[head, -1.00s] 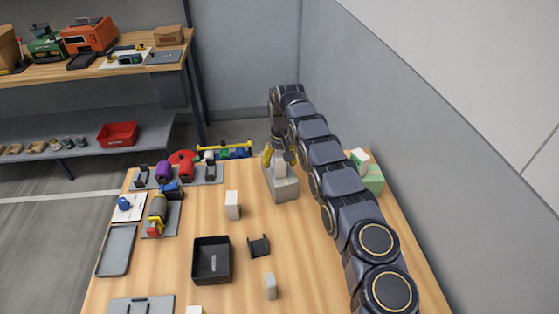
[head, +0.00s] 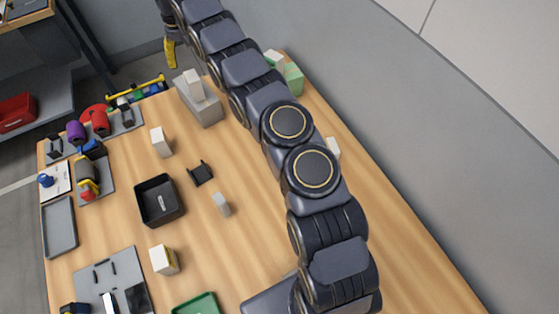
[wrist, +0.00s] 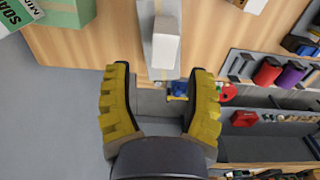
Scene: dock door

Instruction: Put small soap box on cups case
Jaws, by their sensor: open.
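A small white box (head: 193,82) stands upright on a larger grey case (head: 206,112) at the far end of the table. In the wrist view the white box (wrist: 165,45) rests on the grey case (wrist: 146,28), ahead of my gripper (wrist: 160,72). My gripper is open and empty, its yellow fingers apart from the box. In the head view the gripper (head: 170,52) is beyond the table's far edge, partly visible. A white box lettered "SOAP" and "MINI" (wrist: 14,14) is by a green box (wrist: 68,10). No label on the upright box is readable.
The green box (head: 293,78) stands close behind my arm. A black bin (head: 160,201), a black holder (head: 200,173) and white boxes (head: 161,142) (head: 163,260) are on the table. Tool trays line the left side. A grey wall runs along the right.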

